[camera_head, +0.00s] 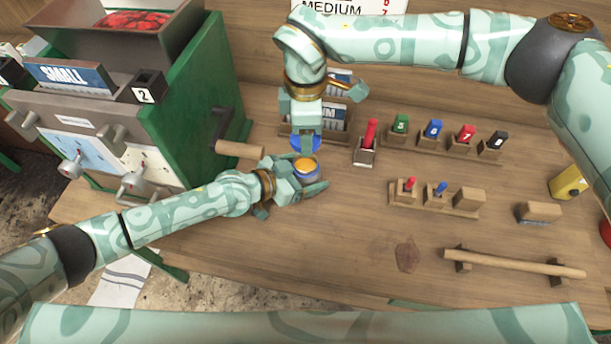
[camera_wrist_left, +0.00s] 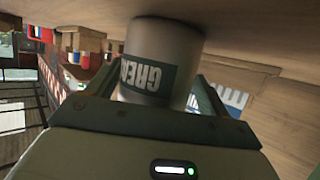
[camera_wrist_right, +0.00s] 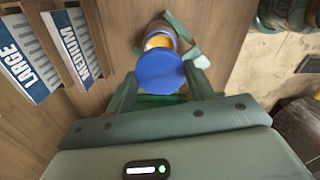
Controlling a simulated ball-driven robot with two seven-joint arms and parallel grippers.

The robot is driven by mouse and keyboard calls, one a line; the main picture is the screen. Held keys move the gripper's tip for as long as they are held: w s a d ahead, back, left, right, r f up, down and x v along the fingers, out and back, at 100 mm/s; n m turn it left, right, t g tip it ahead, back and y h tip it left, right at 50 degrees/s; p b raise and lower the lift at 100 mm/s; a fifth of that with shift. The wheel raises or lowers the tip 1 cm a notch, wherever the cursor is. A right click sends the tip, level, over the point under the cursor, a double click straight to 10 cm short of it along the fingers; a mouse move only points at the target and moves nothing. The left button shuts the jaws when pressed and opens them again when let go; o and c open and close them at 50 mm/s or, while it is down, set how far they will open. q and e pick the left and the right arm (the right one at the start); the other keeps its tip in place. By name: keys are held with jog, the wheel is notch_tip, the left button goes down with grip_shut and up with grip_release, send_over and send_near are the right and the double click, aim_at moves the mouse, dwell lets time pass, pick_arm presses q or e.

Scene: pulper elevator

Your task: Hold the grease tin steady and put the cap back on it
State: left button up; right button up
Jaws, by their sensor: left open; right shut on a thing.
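The grease tin (camera_head: 307,174) stands on the bench, its top open with orange-yellow grease showing. In the left wrist view, the pale tin (camera_wrist_left: 165,48) has a dark label and sits between the fingers of my left gripper (camera_wrist_left: 158,100). That gripper (camera_head: 303,188) is open around the tin; I cannot tell whether a finger touches it. My right gripper (camera_head: 305,138) is shut on the blue cap (camera_head: 304,143), held just above and behind the tin. In the right wrist view the cap (camera_wrist_right: 161,72) partly covers the tin (camera_wrist_right: 158,38).
A green machine (camera_head: 195,90) with a wooden-handled crank (camera_head: 240,149) stands to the left. Behind my right gripper is a card rack (camera_head: 338,118). Numbered coloured pegs (camera_head: 433,129) stand in wooden holders to the right. A wooden bar (camera_head: 515,263) lies front right. The bench front is mostly clear.

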pick_arm(q)
jog(key=c, duration=1.3)
pick_arm(e)
send_over(305, 166)
jog(key=shift+f, duration=2.5)
jog(key=shift+f, duration=0.85)
jog(key=shift+f, duration=0.6)
pick_arm(q)
grip_shut()
pick_arm(e)
jog(key=m, duration=0.3)
